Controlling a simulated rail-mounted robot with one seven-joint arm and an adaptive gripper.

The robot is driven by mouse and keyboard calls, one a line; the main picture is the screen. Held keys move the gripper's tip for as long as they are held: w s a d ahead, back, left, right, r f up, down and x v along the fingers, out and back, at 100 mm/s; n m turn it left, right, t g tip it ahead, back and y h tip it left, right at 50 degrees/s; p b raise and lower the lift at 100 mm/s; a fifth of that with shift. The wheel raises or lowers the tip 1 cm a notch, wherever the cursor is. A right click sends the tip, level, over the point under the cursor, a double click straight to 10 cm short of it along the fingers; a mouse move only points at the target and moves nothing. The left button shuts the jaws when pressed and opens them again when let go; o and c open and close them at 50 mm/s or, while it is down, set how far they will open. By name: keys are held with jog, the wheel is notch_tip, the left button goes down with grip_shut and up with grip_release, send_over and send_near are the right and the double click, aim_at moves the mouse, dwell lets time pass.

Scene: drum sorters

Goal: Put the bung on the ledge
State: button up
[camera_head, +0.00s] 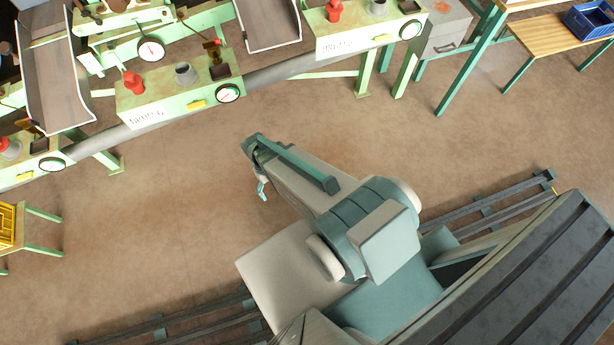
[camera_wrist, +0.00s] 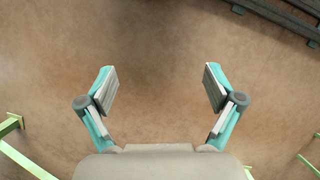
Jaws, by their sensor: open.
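My gripper (camera_wrist: 159,88) is open and empty in the wrist view, with bare floor between its fingers. In the head view my gripper (camera_head: 262,190) hangs over open floor in front of the sorters. Light green ledges (camera_head: 150,112) run along the sorter fronts. The middle ledge carries a red stopper-like piece (camera_head: 133,83), a grey cup-like piece (camera_head: 186,74) and a dark square (camera_head: 220,71). A red piece (camera_head: 333,10) and a grey piece (camera_head: 378,7) also stand on the right ledge. I cannot tell which piece is the bung.
Metal chutes (camera_head: 55,85) slope down between the ledges. A grey pipe (camera_head: 285,70) and green legs (camera_head: 366,75) stand below. A wooden table (camera_head: 556,35) with a blue crate (camera_head: 588,20) is at the top right. A yellow crate (camera_head: 8,225) is at the left. The middle floor is clear.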

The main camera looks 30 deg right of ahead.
jog(key=s+d+m+g, duration=0.1)
jog(key=s+d+g, duration=0.1)
jog(key=s, duration=1.6)
jog(key=shift+d+r+g, duration=0.3)
jog(key=shift+d, duration=0.05)
